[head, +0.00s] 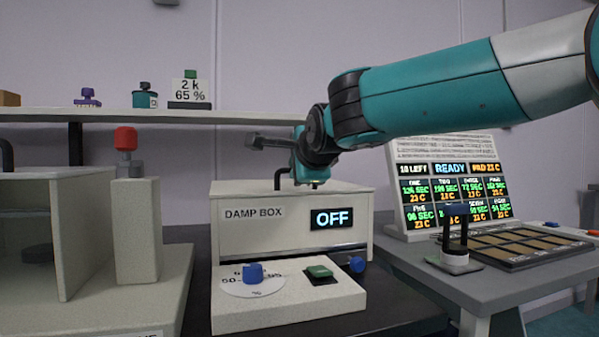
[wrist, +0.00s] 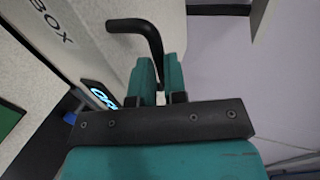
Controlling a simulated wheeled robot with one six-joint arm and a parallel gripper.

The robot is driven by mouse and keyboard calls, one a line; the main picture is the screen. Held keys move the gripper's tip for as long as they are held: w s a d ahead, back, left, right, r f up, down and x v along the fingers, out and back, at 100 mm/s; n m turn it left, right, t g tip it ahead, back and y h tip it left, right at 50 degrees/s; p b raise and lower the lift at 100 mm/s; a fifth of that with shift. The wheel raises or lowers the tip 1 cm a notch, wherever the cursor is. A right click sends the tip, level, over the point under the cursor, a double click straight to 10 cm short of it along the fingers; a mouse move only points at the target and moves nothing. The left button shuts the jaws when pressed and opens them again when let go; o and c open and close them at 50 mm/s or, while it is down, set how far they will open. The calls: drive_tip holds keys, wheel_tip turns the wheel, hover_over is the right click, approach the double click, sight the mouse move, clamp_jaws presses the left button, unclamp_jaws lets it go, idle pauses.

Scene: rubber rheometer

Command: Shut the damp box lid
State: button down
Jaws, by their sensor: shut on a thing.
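The damp box (head: 265,245) is a pale box with a display reading OFF, in the middle of the head view. Its lid (head: 240,189) looks flat on top; I see no clear gap under it, but the arm hides part of it. A black bent lid handle (head: 279,178) rises from the top; it also shows in the wrist view (wrist: 137,25). My gripper (head: 312,182) is over the lid, pointing down.
A shelf (head: 230,115) with small pots runs behind, above the box. A pale unit with a red-topped post (head: 137,225) stands close on the left. A screen (head: 455,185) and a dark tray (head: 530,245) stand on the grey table at right.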

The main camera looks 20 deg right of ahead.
drive_tip(key=shift+s+f, duration=0.1)
drive_tip(key=shift+f, duration=0.8)
drive_tip(key=c, duration=1.2)
unclamp_jaws()
drive_tip(key=shift+o, duration=0.2)
drive_tip(key=b+v, duration=0.6)
drive_tip(key=v, duration=1.1)
drive_tip(key=shift+s+r, duration=0.2)
drive_tip(key=shift+r, duration=0.35)
drive_tip(key=shift+a, duration=0.1)
